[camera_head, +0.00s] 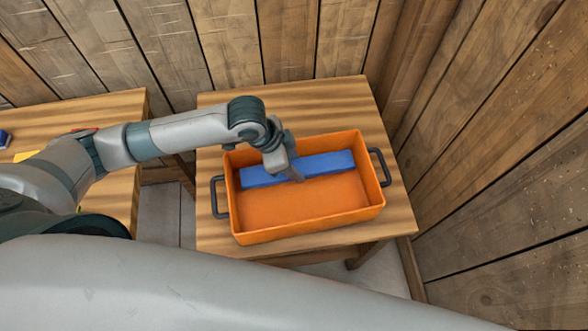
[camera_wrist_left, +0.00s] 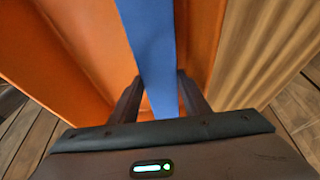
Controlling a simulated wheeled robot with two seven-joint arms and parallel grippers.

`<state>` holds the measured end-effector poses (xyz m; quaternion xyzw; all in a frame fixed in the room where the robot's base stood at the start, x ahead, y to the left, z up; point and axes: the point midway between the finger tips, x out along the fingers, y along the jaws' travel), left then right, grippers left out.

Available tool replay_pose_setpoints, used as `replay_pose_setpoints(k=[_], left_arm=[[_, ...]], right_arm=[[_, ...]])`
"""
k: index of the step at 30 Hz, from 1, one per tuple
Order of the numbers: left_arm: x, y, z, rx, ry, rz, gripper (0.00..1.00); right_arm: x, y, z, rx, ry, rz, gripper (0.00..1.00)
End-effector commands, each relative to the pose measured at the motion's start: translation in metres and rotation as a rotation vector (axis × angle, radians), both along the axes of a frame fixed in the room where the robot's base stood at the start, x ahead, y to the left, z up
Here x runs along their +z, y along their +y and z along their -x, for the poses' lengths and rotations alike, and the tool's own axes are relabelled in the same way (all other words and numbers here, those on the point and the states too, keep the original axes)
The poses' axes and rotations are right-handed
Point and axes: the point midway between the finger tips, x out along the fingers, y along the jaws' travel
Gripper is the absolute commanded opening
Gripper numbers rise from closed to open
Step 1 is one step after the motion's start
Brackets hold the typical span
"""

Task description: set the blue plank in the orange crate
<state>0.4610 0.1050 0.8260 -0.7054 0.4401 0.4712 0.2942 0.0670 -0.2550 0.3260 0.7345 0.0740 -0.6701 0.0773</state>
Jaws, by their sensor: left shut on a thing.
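The blue plank (camera_head: 325,164) is inside the orange crate (camera_head: 310,226), lying lengthwise near the crate's back wall. My left gripper (camera_head: 296,176) reaches down into the crate and is shut on the plank near its middle. In the left wrist view the plank (camera_wrist_left: 152,45) runs between the two fingers of the left gripper (camera_wrist_left: 163,90), with orange crate wall (camera_wrist_left: 60,50) beside it. I cannot tell whether the plank touches the crate floor. My right gripper is not in view.
The crate stands on a wooden table (camera_head: 225,115) and has dark handles (camera_head: 219,197) at both ends. Another wooden table (camera_head: 100,108) stands to the left, with a gap between. Wooden plank walls (camera_head: 500,130) close off the back and right.

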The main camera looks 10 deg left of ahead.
Motion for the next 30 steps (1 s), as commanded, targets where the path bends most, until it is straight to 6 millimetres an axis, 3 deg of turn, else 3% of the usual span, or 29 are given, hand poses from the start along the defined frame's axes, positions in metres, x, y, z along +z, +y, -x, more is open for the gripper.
replay_pose_setpoints(k=[13,25,26,30], left_arm=[[-0.037,0.000,0.001,0.001,0.002,-0.001,0.15],[-0.040,0.000,0.000,0.000,0.000,0.000,0.15],[-0.041,0.000,0.000,0.000,0.000,0.000,0.47],[-0.041,0.000,0.000,0.000,0.000,0.000,0.50]], right_arm=[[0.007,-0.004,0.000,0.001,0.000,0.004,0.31],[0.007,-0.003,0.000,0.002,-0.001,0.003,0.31],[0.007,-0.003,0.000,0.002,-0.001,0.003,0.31],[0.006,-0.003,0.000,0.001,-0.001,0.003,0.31]])
